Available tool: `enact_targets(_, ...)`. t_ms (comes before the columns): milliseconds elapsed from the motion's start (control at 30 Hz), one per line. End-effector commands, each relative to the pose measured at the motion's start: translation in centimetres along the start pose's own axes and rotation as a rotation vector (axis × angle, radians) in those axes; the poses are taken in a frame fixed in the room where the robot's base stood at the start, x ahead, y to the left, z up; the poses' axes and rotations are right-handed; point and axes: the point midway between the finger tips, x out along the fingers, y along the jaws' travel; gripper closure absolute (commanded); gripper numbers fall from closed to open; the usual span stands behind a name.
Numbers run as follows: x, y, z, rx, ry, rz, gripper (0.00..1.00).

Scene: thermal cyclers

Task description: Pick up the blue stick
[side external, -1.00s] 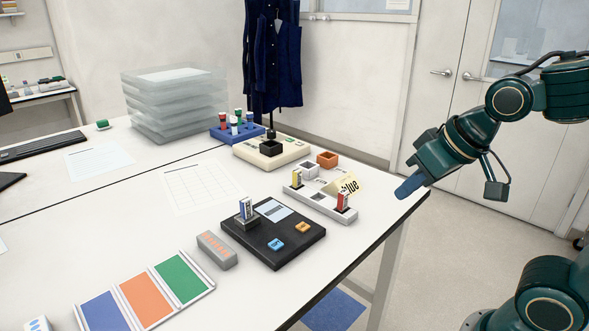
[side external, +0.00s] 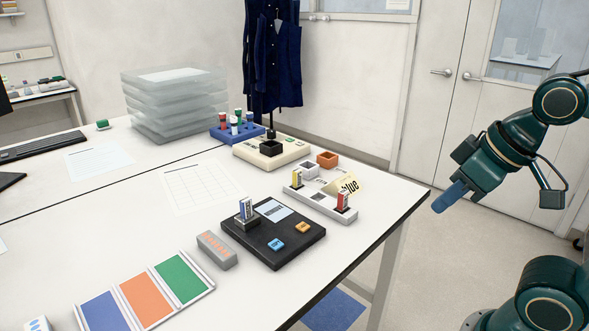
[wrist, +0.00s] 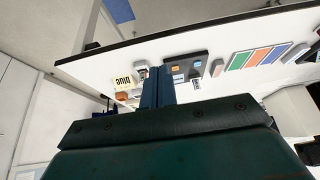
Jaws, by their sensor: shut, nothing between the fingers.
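A blue stick with a white label (side external: 246,208) stands upright in a socket at the back left of the black device (side external: 290,250). My gripper (side external: 450,197) hangs in the air to the right of the table edge, well apart from the stick. Its blue fingers are shut together with nothing between them. In the wrist view, the shut fingers (wrist: 157,87) point toward the table and cover part of the scene beside the black device (wrist: 186,66). I cannot make out the blue stick clearly in that view.
A grey rack (side external: 318,206) with a yellow stick (side external: 297,178), a red stick (side external: 343,201) and a "blue" card (side external: 348,184) stands behind the black device. A beige device (side external: 272,152) and blue rack (side external: 237,133) are farther back. Coloured panels (side external: 147,290) lie in front.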

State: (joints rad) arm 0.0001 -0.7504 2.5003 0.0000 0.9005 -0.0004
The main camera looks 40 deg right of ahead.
Motion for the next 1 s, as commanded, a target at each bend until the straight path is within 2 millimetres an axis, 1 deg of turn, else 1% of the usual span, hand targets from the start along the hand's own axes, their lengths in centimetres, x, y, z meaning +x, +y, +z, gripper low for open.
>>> enact_targets(167, 0.0, 0.0, 0.0, 0.0, 0.0, 0.0, 1.0)
enact_targets(200, 0.0, 0.0, 0.0, 0.0, 0.0, 0.0, 0.98)
enact_targets(267, 0.0, 0.0, 0.0, 0.0, 0.0, 0.0, 0.86)
enact_targets(400, 0.0, 0.0, 0.0, 0.0, 0.0, 0.0, 0.59)
enact_targets(767, 0.0, 0.0, -0.2, 0.006, -0.001, -0.001, 0.58)
enact_targets(867, -0.1, -0.2, -0.8, 0.024, -0.007, -0.005, 0.58)
enact_targets(1000, -0.3, -0.5, -2.3, 0.083, -0.026, -0.016, 0.58)
